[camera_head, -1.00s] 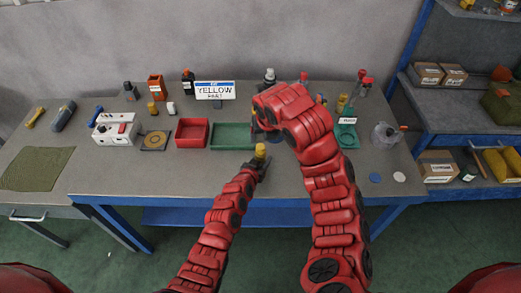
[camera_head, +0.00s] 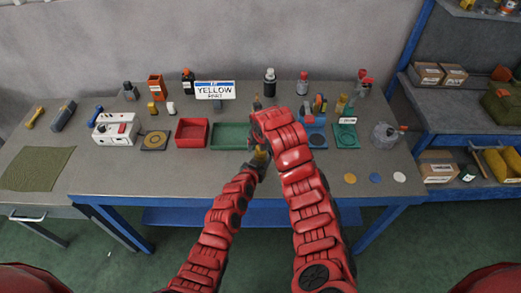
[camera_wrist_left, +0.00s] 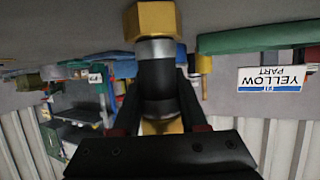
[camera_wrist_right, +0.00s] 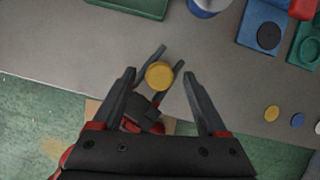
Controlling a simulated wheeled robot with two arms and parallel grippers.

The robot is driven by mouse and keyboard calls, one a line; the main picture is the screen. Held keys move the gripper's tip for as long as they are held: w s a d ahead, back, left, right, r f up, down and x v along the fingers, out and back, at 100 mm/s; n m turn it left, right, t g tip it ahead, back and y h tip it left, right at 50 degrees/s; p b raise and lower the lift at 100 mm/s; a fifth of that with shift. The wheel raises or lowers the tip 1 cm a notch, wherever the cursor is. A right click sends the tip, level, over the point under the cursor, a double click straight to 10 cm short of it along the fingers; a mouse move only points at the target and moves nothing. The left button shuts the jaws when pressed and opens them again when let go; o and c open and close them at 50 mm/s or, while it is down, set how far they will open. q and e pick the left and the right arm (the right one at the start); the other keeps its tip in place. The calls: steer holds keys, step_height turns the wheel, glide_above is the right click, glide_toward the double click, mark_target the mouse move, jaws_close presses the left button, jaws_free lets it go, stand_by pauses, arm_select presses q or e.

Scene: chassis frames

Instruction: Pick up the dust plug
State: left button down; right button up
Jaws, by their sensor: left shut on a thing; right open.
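My left gripper (camera_wrist_left: 158,115) is shut on a black fitting (camera_wrist_left: 156,80) with a silver ring and a brass hex end. In the right wrist view its round yellow top (camera_wrist_right: 159,75) faces up, above the bench's front part. My right gripper (camera_wrist_right: 158,73) is open above it, its fingers on either side of the yellow top but not visibly touching. In the head view the right arm hides much of this. A yellow disc (camera_head: 350,178), a blue disc (camera_head: 375,177) and a white disc (camera_head: 399,177) lie at the front right. I cannot tell which item is the dust plug.
A sign (camera_head: 215,91) reads "FIT YELLOW PART". Red (camera_head: 192,146) and green (camera_head: 228,148) trays, a white control box (camera_head: 115,130) and a clear jar (camera_head: 385,134) stand on the bench. The bench front between the discs and the grippers is clear.

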steer(key=shift+w+f, duration=0.1)
steer(key=shift+f, duration=0.1)
steer(key=shift+c, duration=0.3)
jaws_close()
step_height(320, 180, up, 10)
stand_by(0.5)
